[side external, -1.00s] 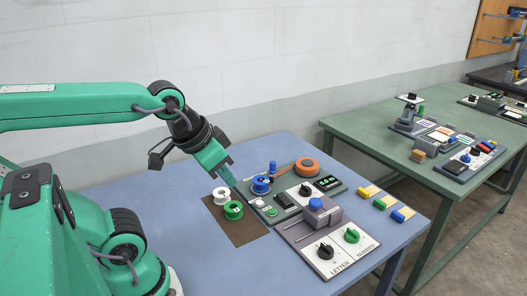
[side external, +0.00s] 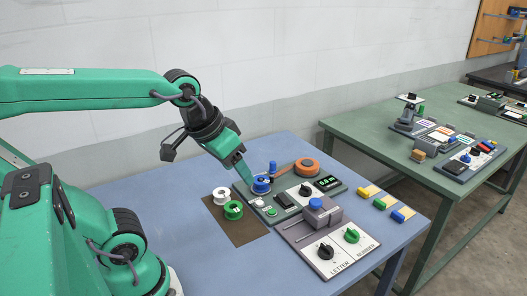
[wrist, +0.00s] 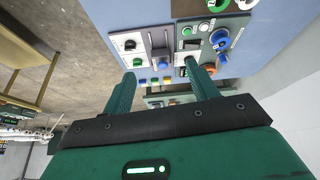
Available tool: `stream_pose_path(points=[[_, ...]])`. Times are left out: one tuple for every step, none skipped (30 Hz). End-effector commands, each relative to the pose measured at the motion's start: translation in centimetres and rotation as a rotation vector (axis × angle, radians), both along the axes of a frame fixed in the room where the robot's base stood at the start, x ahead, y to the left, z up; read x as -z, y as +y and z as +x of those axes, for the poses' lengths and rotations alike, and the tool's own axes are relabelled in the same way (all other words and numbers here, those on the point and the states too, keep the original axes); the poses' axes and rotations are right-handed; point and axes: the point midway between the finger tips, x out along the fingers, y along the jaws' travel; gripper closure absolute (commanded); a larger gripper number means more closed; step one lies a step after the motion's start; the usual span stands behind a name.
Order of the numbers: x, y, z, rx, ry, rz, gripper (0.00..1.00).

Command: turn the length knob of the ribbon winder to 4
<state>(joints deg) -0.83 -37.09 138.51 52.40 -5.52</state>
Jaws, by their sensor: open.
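The ribbon winder (side external: 284,207) is a dark grey-green plate on the blue table. It carries a blue spool (side external: 261,187), an orange ribbon roll (side external: 307,168), a lit display (side external: 327,183) and a black length knob (side external: 305,190) on a white panel. The knob's setting is too small to read. My gripper (side external: 248,183) is above the winder's left end, by the blue spool and left of the length knob. In the wrist view its two fingers (wrist: 160,68) are apart with nothing held between them. There, the right finger covers part of the winder.
A letter press with a black knob (side external: 325,251) and a green knob (side external: 351,236) stands in front of the winder. White and green spools (side external: 233,210) sit on a brown mat (side external: 240,235) at left. Colored blocks (side external: 380,202) lie at right. A green table (side external: 370,130) stands behind.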

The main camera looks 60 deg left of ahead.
Motion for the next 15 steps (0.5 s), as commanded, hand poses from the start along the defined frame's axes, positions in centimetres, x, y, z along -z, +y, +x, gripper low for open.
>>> stream_pose_path(points=[[-0.2, 0.1, 0.8, -0.030, 0.014, -0.012, 0.41], [-0.4, 0.2, 1.3, -0.050, 0.020, -0.020, 0.41], [-0.6, 0.3, 1.9, -0.077, 0.030, -0.032, 0.41], [-0.6, 0.4, 2.4, -0.100, 0.037, -0.040, 0.41], [-0.8, 0.5, 3.0, -0.122, 0.044, -0.050, 0.41], [-0.9, 0.7, 3.7, -0.153, 0.055, -0.061, 0.41], [-1.0, 0.8, 4.2, -0.175, 0.061, -0.069, 0.41], [-1.1, 0.9, 4.8, -0.198, 0.068, -0.078, 0.41], [-1.1, 1.1, 5.5, -0.230, 0.079, -0.089, 0.41], [-1.1, 1.2, 6.1, -0.252, 0.086, -0.098, 0.41], [-1.2, 1.3, 6.6, -0.274, 0.094, -0.105, 0.41], [-1.2, 1.5, 7.4, -0.305, 0.103, -0.116, 0.41], [-1.1, 1.6, 8.0, -0.329, 0.109, -0.124, 0.41], [-1.1, 1.8, 8.5, -0.352, 0.116, -0.131, 0.41], [-1.0, 2.0, 9.3, -0.383, 0.126, -0.141, 0.41]])
